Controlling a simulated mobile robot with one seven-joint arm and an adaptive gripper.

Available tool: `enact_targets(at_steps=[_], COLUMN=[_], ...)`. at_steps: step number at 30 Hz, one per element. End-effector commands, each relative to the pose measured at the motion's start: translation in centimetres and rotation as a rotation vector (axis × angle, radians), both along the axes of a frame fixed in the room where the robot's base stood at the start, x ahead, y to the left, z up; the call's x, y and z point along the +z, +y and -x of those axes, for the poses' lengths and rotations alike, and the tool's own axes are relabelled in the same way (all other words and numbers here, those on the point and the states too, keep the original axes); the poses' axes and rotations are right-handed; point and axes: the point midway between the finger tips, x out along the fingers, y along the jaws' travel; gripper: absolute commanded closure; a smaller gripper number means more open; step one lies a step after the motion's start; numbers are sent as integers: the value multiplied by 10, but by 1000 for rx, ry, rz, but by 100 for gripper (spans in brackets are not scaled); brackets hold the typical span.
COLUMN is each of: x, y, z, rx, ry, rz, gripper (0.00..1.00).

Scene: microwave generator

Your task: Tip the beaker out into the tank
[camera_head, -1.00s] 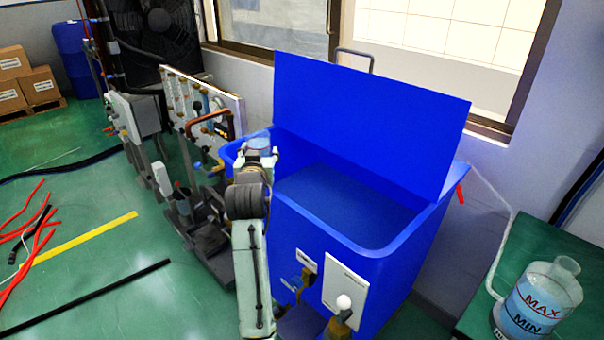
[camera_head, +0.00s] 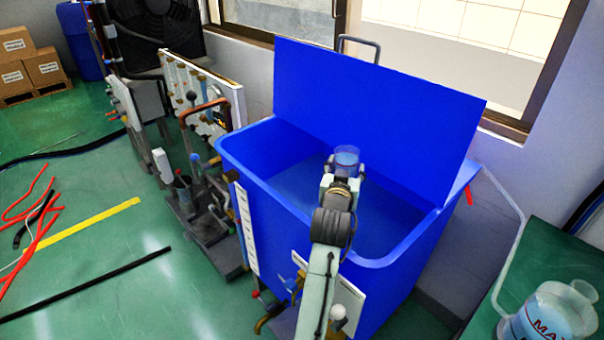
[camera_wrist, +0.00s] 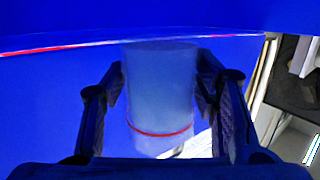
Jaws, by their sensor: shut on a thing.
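The blue tank (camera_head: 235,150) stands open in the middle of the head view, its lid (camera_head: 375,115) raised at the back. Liquid (camera_head: 300,180) shows inside it. My gripper (camera_head: 345,170) is shut on the small clear beaker (camera_head: 346,157) and holds it over the tank's opening. The beaker looks about upright and holds bluish content. In the wrist view the beaker (camera_wrist: 160,95) sits between the two fingers (camera_wrist: 160,100), with a red line around it. Blue tank surfaces fill most of the background there.
A jug marked MAX (camera_head: 550,318) stands on the green table (camera_head: 545,255) at the right. A valve panel (camera_head: 205,105) stands left of the tank.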

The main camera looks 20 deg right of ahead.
Motion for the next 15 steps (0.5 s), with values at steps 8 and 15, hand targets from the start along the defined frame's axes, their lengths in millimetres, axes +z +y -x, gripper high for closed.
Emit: enact_targets(at_steps=[8,15], x=[1,2], y=[0,3], z=[0,-1], rx=[1,3], ry=[-1,20], rz=[2,50], gripper=[81,81])
